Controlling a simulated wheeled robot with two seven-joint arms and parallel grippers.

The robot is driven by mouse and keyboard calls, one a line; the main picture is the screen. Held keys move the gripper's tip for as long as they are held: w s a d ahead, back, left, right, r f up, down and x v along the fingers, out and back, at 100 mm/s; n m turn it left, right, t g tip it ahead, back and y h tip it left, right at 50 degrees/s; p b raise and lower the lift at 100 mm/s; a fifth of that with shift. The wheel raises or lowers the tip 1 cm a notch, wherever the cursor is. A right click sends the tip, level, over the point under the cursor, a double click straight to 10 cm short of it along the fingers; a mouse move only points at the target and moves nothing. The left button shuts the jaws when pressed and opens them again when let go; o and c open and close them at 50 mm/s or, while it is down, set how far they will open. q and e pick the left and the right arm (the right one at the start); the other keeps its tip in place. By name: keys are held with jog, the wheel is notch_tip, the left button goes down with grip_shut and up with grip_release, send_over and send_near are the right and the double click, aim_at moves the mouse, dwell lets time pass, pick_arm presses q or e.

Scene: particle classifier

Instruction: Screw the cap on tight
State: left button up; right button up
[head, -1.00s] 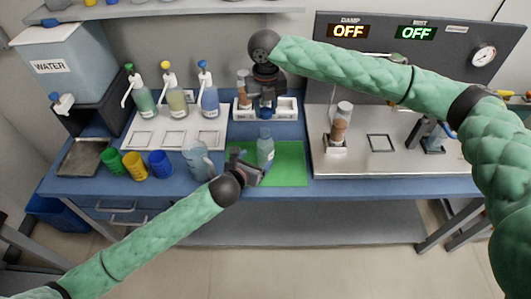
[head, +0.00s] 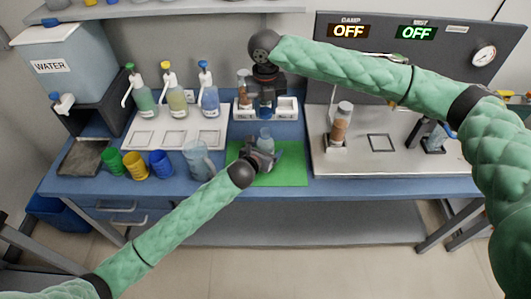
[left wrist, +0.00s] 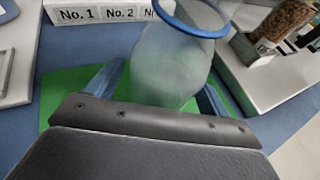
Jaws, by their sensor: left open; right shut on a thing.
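A translucent bottle (head: 265,136) stands upright on the green mat (head: 294,172), with its lower part hidden by my left gripper (head: 266,152). In the left wrist view the bottle (left wrist: 170,60) is large between the two open fingers, with a blue ring around its top. I cannot tell whether the fingers touch it. My right gripper (head: 265,92) is over the bottle, in front of the rack, and shut on a small blue thing, which looks like the cap (head: 266,110). A gap shows between the cap and the bottle top.
A white rack (head: 286,110) with numbered slots stands behind the mat. A clear pitcher (head: 198,160) and coloured cups (head: 134,165) are to the left, with pump bottles (head: 178,97) behind. A machine plate (head: 410,165) with a particle tube (head: 341,122) is to the right.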

pick_arm(q)
jog(key=c, duration=1.5)
jog(key=shift+o, duration=0.2)
pick_arm(e)
send_over(265, 134)
jog(key=shift+d+f, duration=0.1)
jog(key=shift+f, duration=2.35)
jog(key=shift+f, duration=0.1)
jog(key=shift+f, duration=0.8)
jog(key=shift+f, duration=0.6)
